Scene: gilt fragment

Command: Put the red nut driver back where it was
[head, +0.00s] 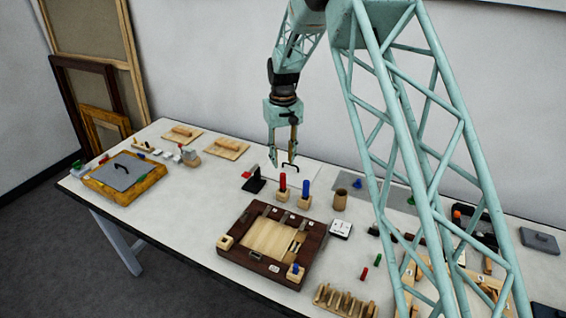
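A red-handled driver (282,183), which looks like the red nut driver, stands upright in a small wooden block (282,196) near the middle of the table. A blue-handled driver (305,188) stands upright in a similar wooden block (304,201) just to its right. My gripper (282,163) points down above and behind the red driver in the picture. Its two fingers are apart, and I see nothing between them. Whether the fingers touch anything below is too small to tell.
A dark wooden frame (232,254) with a pale panel lies in front. A brown cup (340,200) and a white box (340,229) stand to the right. A black stand (254,181) is to the left. The table (185,213) is clear at front left.

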